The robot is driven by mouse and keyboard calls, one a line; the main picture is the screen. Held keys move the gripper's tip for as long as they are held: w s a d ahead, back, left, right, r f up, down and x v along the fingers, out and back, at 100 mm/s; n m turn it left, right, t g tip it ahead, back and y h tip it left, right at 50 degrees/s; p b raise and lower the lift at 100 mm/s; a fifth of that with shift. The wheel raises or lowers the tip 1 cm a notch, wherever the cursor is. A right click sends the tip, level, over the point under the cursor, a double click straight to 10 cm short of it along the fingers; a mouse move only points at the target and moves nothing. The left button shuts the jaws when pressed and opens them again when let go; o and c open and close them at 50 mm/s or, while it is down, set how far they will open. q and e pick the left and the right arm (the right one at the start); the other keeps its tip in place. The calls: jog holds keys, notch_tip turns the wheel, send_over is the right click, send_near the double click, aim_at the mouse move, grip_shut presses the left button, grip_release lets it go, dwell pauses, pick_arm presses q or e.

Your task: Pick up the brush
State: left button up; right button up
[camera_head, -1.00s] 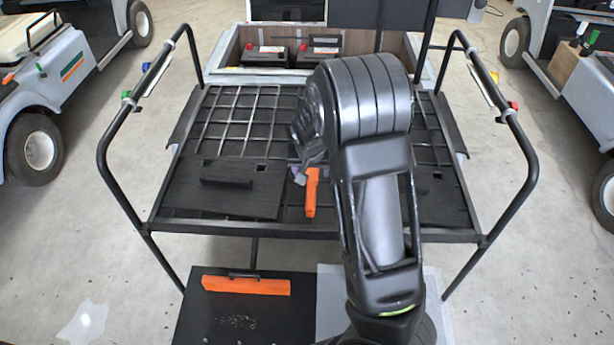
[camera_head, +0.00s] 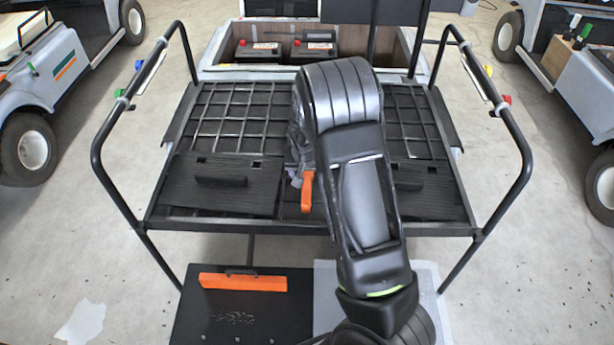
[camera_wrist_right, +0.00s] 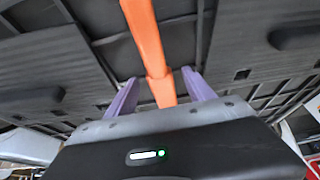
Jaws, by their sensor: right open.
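The brush shows as an orange handle (camera_head: 307,192) near the middle of the black rack's front part; its far end is hidden behind my right arm. In the right wrist view the orange handle (camera_wrist_right: 146,40) runs down between the two purple fingers of my right gripper (camera_wrist_right: 158,77). The fingers are open, one on each side of the handle, with gaps visible. In the head view the right gripper (camera_head: 296,172) is mostly hidden by my arm, right at the handle. My left gripper is not in view.
A black rack (camera_head: 310,228) with a grid and dark panels fills the middle, with bent rails (camera_head: 105,150) at both sides. Two batteries (camera_head: 258,52) stand behind it. An orange bar (camera_head: 242,282) lies on a black board in front. Carts stand at both sides.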

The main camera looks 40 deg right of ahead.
jog(key=x, duration=0.2)
jog(key=shift+w+f, duration=0.1)
jog(key=shift+f, duration=0.2)
jog(key=shift+c, duration=0.3)
grip_shut()
dwell(0.5)
